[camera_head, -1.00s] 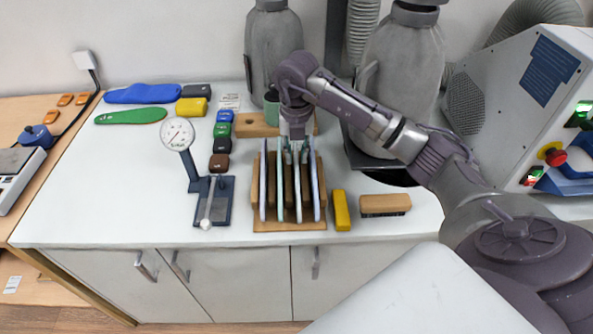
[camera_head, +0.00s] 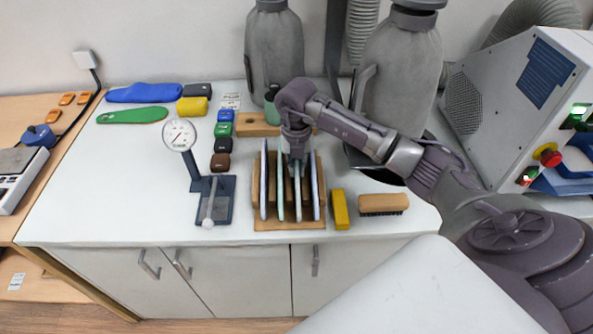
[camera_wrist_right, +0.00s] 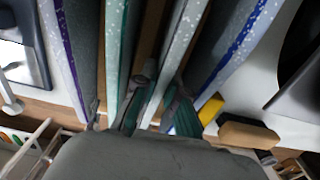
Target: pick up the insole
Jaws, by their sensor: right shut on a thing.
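A wooden rack (camera_head: 290,224) stands on the white table with several thin pale insoles upright in its slots. My right gripper (camera_head: 297,158) points down from above, over the middle of the rack. It is shut on one pale insole (camera_head: 298,200), gripping its upper edge. In the right wrist view, the fingers (camera_wrist_right: 158,108) lie on either side of this speckled pale insole (camera_wrist_right: 172,62). Neighbouring insoles stand close on both sides, one with a blue edge (camera_wrist_right: 240,45). The held insole's lower end is hidden in the wrist view. My left gripper is not in view.
A dial gauge (camera_head: 179,135) on a dark base stands left of the rack. A yellow block (camera_head: 340,210) and a brush (camera_head: 383,204) lie to its right. Small coloured blocks (camera_head: 222,130) and grey canisters (camera_head: 273,50) are behind. The table's front left is clear.

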